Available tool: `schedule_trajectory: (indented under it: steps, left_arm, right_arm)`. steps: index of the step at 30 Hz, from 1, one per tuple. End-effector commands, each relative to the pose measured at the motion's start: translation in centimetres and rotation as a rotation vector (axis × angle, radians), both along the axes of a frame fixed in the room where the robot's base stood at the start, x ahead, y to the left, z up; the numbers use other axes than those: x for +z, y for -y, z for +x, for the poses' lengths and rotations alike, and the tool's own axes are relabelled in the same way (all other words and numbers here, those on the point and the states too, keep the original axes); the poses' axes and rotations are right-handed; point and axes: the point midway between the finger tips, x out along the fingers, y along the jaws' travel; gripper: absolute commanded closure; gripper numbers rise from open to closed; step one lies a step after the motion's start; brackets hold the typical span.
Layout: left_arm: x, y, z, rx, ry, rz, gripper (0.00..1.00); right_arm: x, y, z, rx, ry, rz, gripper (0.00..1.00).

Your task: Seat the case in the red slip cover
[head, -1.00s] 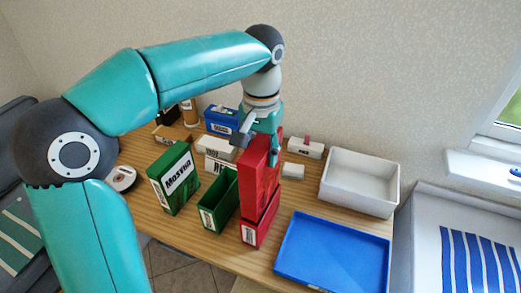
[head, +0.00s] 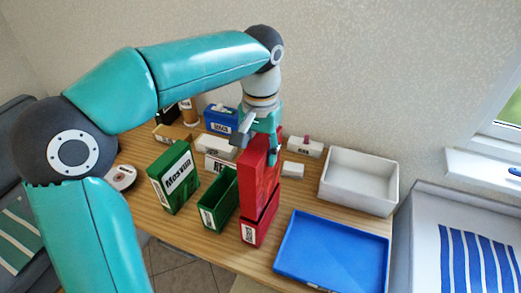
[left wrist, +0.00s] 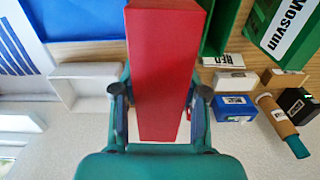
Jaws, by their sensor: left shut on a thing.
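The red case (head: 259,180) stands upright in my left gripper (head: 258,146), which is shut on its upper part. The case also fills the middle of the left wrist view (left wrist: 164,60), with a finger on each side. The red slip cover (head: 266,222) stands on the table directly below the case, a white label on its front end. The lower end of the case meets the cover's opening and looks partly inside it; how deep I cannot tell. The cover is not clearly seen in the left wrist view. My right gripper is not in view.
A green slip cover (head: 211,208) and a green case (head: 174,180) stand to the left. A blue tray (head: 333,252) lies at right front, a white bin (head: 358,183) behind it. Several small boxes, including a blue one (head: 220,122), stand at the back.

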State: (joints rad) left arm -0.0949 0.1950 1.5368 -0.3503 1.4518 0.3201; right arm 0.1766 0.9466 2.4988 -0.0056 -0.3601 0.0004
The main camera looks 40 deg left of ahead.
Motion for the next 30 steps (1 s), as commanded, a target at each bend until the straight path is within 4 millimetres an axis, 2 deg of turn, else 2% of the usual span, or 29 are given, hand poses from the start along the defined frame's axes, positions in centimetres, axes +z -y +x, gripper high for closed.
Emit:
schedule_trajectory:
  steps: [20, 30]
  left_arm:
    - [0.03, -0.09, -0.05, 0.002, 0.001, 0.0, 1.0]
    - [-0.76, -0.09, -0.06, 0.002, 0.001, 0.0, 1.0]
  right_arm:
    - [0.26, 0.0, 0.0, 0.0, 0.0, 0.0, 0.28]
    - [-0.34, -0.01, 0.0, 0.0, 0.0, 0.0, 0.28]
